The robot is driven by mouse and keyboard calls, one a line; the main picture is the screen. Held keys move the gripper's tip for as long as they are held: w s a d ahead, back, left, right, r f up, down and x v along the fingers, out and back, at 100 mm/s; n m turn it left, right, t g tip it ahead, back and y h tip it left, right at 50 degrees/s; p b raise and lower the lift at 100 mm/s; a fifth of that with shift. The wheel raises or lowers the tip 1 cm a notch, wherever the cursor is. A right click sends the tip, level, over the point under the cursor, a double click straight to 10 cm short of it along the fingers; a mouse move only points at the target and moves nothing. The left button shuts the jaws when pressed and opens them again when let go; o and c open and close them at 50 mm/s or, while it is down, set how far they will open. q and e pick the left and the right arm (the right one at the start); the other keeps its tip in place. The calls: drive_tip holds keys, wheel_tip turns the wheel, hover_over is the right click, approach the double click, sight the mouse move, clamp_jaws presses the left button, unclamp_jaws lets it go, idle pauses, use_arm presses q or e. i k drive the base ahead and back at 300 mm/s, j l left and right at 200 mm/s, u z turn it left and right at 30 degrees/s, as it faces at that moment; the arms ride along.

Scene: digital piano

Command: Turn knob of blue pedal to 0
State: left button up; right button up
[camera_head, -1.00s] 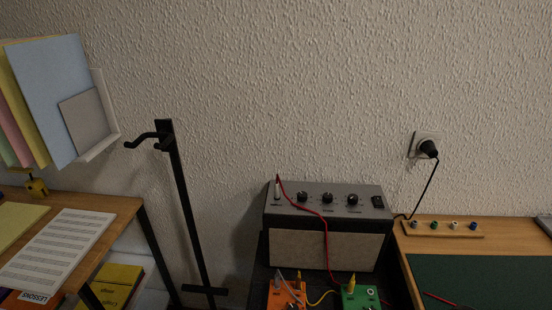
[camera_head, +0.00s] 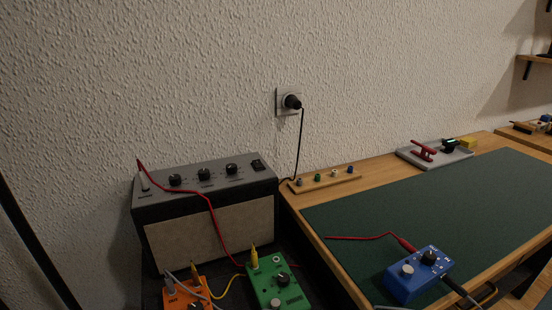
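The blue pedal (camera_head: 418,277) sits on the green mat near the front edge of the wooden table, at the lower right of the head view. Its black knob (camera_head: 429,257) is on top, beside a round silver footswitch (camera_head: 407,270). The knob's pointer and scale are too small to read. A red plug (camera_head: 406,244) with a red cable meets the pedal's far side, and a dark plug (camera_head: 455,287) meets its right side.
A grey amplifier (camera_head: 205,226) stands at left, with a green pedal (camera_head: 270,272) and an orange pedal (camera_head: 179,293) before it. The green mat (camera_head: 400,212) is largely clear around the blue pedal. A grey tray (camera_head: 437,156) with tools lies at the table's back.

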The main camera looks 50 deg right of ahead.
sight(429, 258)
drive_tip(key=z, duration=0.45)
drive_tip(key=l+z, duration=0.1)
drive_tip(key=z, duration=0.85)
drive_tip(key=l+z, duration=0.15)
drive_tip(key=z, duration=0.8)
